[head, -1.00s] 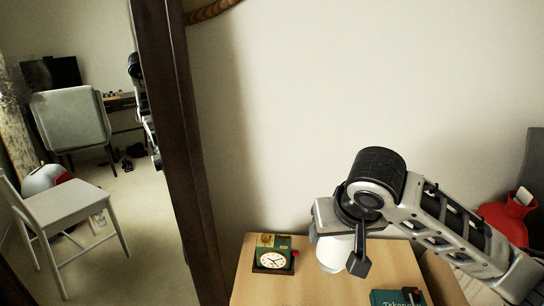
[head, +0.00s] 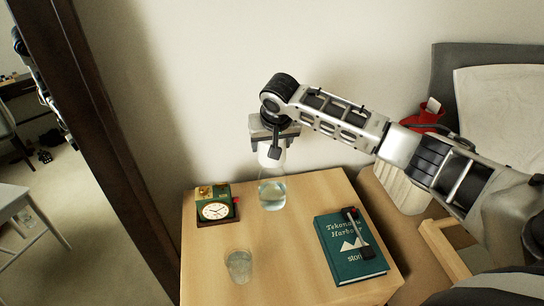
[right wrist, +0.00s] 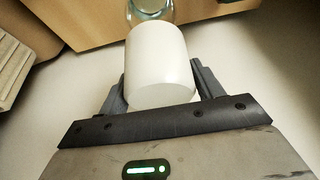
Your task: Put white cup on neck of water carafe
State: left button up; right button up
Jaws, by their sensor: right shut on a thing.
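The white cup (head: 270,155) is in my right gripper (head: 272,140), whose fingers are shut on it. In the right wrist view, the cup (right wrist: 160,62) sits between the two fingers. The glass water carafe (head: 272,193) stands upright on the wooden nightstand (head: 290,245), with water in it. In the head view the cup overlaps the top of the carafe; whether it touches the neck I cannot tell. The carafe's rounded glass (right wrist: 150,8) shows just past the cup in the right wrist view. My left gripper is not in view.
A green clock (head: 215,210) stands left of the carafe. A clear glass (head: 238,265) is in front. A teal book (head: 345,250) with a dark-and-red object (head: 358,232) on it lies at right. The wall is close behind; a red item (head: 425,118) is farther right.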

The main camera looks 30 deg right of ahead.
jog(key=shift+s+f, duration=0.15)
jog(key=shift+f, duration=0.65)
jog(key=shift+c, duration=0.5)
jog(key=x, duration=0.3)
jog(key=shift+s+a+f, duration=0.1)
jog(key=shift+s+f, duration=0.2)
jog(key=shift+f, duration=0.1)
jog(key=shift+c, duration=0.6)
jog(key=o, duration=1.4)
jog(key=shift+r, duration=0.15)
